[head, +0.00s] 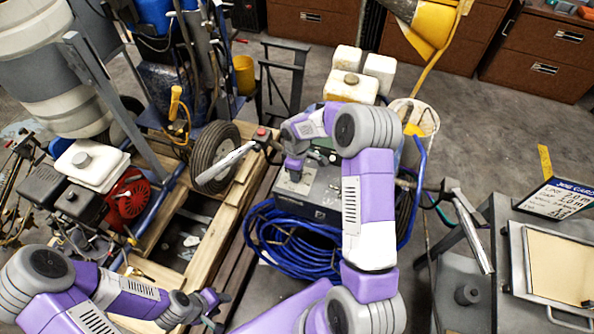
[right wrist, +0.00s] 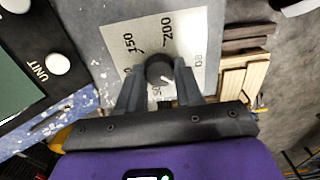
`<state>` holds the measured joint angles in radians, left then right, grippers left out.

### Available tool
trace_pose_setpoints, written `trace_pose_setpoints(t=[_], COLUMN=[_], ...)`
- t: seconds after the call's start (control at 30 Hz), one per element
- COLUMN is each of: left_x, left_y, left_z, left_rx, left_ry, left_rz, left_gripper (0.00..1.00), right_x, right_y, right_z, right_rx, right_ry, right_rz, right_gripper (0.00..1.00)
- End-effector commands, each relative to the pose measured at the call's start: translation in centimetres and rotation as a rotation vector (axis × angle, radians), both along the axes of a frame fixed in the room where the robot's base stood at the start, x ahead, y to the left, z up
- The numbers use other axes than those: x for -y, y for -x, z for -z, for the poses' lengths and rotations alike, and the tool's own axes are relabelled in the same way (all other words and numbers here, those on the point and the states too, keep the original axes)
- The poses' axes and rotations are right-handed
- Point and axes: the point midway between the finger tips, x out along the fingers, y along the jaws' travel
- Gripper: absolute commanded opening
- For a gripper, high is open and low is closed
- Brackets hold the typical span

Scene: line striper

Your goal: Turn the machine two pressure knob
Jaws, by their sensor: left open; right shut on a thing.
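The pressure knob (right wrist: 160,70) is a dark round knob with a small white mark at its lower right. It sits on a pale dial plate (right wrist: 122,42) printed with numbers such as 150 and 200. My right gripper (right wrist: 160,82) has its two fingers on either side of the knob, shut on it. In the head view my right gripper (head: 293,172) points down at the top panel of the grey machine (head: 318,192), where the arm hides the knob. My left gripper (head: 213,308) is open and empty, low at the left, away from that machine.
A coiled blue hose (head: 290,240) hangs at the machine's front. A wooden pallet (head: 225,240) and a wheel (head: 213,157) are to its left, with a red engine (head: 128,197) beyond. A grey table with a job card board (head: 556,198) stands at the right. Open floor lies behind it.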

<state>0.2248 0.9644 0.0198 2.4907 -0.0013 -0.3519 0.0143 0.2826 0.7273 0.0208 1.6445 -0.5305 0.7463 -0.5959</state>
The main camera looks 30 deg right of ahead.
Motion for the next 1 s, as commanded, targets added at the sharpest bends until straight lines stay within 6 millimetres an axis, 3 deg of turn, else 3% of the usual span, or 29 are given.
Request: trace_pose_setpoints(t=[0.37,0.4,0.53,0.83,1.0], left_x=[0.0,0.0,0.0,0.0,0.0], left_y=[0.0,0.0,0.0,0.0,0.0], left_z=[0.0,0.0,0.0,-0.1,-0.5], left_rx=[0.000,0.000,0.000,0.000,0.000], left_ry=[0.000,0.000,0.000,0.000,0.000], left_rz=[0.000,0.000,0.000,0.000,0.000], left_gripper=[0.43,0.43,0.43,0.43,0.43], right_x=[0.0,0.0,0.0,0.0,0.0], right_y=[0.0,0.0,0.0,0.0,-0.1], right_z=[0.0,0.0,0.0,-0.2,-2.4], right_rx=[0.001,0.001,0.001,0.001,0.004], right_ry=[0.001,0.001,0.001,0.001,0.000], right_rz=[-0.007,-0.007,-0.006,-0.004,-0.004], right_gripper=[0.05,0.41,0.61,0.61,0.61])
